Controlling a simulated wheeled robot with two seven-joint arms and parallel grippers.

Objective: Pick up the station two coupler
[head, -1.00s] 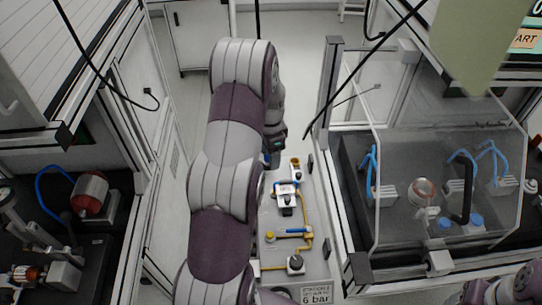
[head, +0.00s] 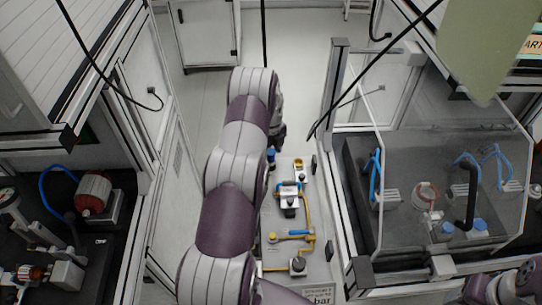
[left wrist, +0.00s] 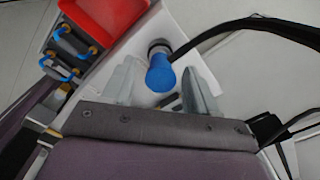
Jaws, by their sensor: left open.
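The station two coupler, a blue cylindrical piece (left wrist: 160,74) with a dark collar at its far end, shows in the left wrist view. It stands over a white panel surface. My left gripper (left wrist: 160,84) is open, its two pale fingers on either side of the coupler in the picture; I cannot tell whether they touch it. In the head view a small blue piece (head: 271,156) shows just below the dark end of my left arm, probably the same coupler. The gripper's fingers are hidden there. My right gripper is out of view; only part of that arm shows at bottom right.
The narrow panel (head: 318,270) carries yellow pipes, valves and a partly hidden "bar" label. A red tray (left wrist: 103,14) and a black hose (left wrist: 235,27) flank the coupler. A clear-walled enclosure (head: 440,130) stands right; a bench with a red motor (head: 94,193) stands left.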

